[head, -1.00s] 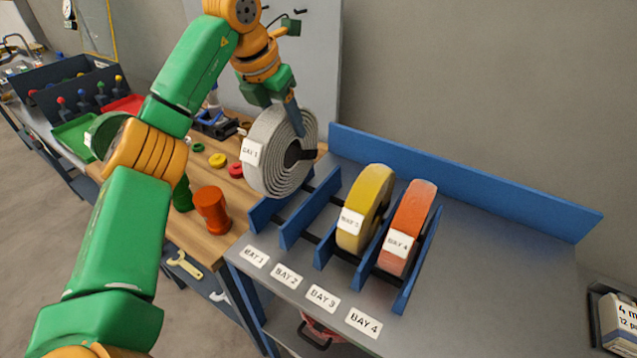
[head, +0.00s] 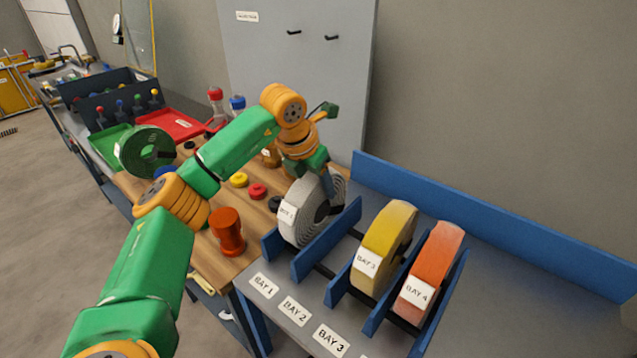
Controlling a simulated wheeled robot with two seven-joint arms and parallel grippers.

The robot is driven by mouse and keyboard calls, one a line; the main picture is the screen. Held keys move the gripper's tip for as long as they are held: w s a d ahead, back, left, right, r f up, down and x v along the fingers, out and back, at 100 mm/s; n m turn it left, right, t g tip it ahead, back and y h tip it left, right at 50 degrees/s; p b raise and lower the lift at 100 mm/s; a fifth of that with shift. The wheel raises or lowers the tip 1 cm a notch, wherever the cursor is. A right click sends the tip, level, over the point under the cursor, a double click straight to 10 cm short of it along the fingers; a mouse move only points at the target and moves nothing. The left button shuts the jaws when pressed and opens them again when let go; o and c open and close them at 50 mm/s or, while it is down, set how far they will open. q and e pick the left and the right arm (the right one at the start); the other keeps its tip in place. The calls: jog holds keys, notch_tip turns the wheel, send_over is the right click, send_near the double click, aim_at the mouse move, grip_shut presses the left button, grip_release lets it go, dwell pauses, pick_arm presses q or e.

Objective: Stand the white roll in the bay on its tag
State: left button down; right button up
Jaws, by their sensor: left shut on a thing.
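The white roll (head: 303,222) is a coiled grey-white strip with a white tag (head: 287,212); the tag's small print looks like BAY 1. My left gripper (head: 328,185) is shut on the roll's upper right part, from above. The roll is upright, its lower part between the first two blue dividers (head: 327,246) of the rack, behind the BAY 1 label (head: 263,286). I cannot tell whether its bottom touches the rack floor, as the second divider hides part of it. My right gripper is not in view.
A yellow roll (head: 384,250) tagged BAY 3 and an orange roll (head: 430,270) tagged BAY 4 stand in the rack to the right. The bay beside the white roll is empty. An orange-red cylinder (head: 228,232) and a green roll (head: 140,152) are to the left.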

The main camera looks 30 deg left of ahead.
pick_arm(q)
jog(key=shift+c, duration=1.2)
grip_release()
jog(key=shift+s, duration=0.1)
jog(key=shift+d, duration=0.1)
jog(key=shift+r, duration=0.2)
jog(key=v, duration=1.2)
jog(key=shift+f, duration=0.1)
